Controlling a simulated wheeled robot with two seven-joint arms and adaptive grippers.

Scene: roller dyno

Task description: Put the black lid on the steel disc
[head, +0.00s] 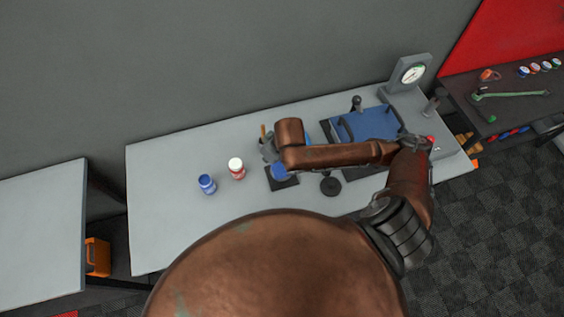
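A black round piece (330,186) with a small stem lies on the grey bench, right of a black square pad; it may be the black lid. I cannot clearly pick out the steel disc; it may be hidden by my arm. My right arm reaches across the bench from the right. My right gripper (267,149) is at its left end, beside a blue part (279,172) on the black pad (284,183). Its fingers are small and partly hidden, so I cannot tell whether they hold anything. My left gripper is not in view.
A blue jar (207,184) and a white-capped red jar (236,168) stand left of my gripper. A blue plate with black handles (370,124) and a dial gauge (411,74) are at the right. The bench's left part (160,190) is clear.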

